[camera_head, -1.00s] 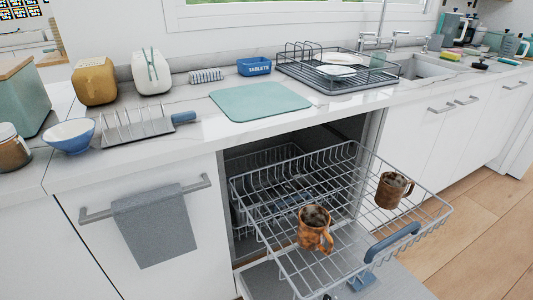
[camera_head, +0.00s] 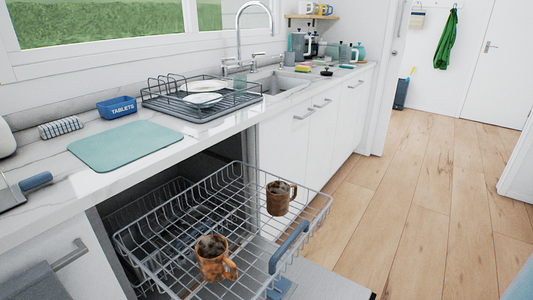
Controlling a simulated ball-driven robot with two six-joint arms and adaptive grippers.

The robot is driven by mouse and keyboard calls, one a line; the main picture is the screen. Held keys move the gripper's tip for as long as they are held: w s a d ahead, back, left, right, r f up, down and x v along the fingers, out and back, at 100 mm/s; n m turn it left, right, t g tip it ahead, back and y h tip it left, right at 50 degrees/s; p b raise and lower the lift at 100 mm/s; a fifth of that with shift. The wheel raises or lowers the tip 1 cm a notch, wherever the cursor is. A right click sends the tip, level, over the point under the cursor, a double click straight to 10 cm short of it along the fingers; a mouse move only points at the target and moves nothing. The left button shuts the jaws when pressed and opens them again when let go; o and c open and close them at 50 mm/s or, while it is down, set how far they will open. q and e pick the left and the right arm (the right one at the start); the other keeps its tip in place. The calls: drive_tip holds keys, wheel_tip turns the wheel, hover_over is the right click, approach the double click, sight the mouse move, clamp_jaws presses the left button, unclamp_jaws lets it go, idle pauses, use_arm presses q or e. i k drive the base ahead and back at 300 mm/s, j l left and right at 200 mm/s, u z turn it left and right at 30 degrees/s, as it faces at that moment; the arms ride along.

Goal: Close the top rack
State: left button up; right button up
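The top rack (camera_head: 185,214) is a grey wire basket pulled out of the dishwasher below the counter. It has a blue handle (camera_head: 289,246) on its front edge. Two brown mugs stand in it: one near mug (camera_head: 212,260) at the lower left and one far mug (camera_head: 278,197) at the right. The open dishwasher door (camera_head: 325,284) lies below the rack, partly hidden by it. Neither of my grippers shows in the head view.
On the counter are a teal mat (camera_head: 125,146), a blue tablets box (camera_head: 117,108) and a dish rack (camera_head: 202,101) with plates beside the sink. White cabinets (camera_head: 310,140) run to the right. The wooden floor (camera_head: 400,220) right of the rack is clear.

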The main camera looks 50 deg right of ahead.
sight(304, 225)
drive_tip(key=z, duration=1.7)
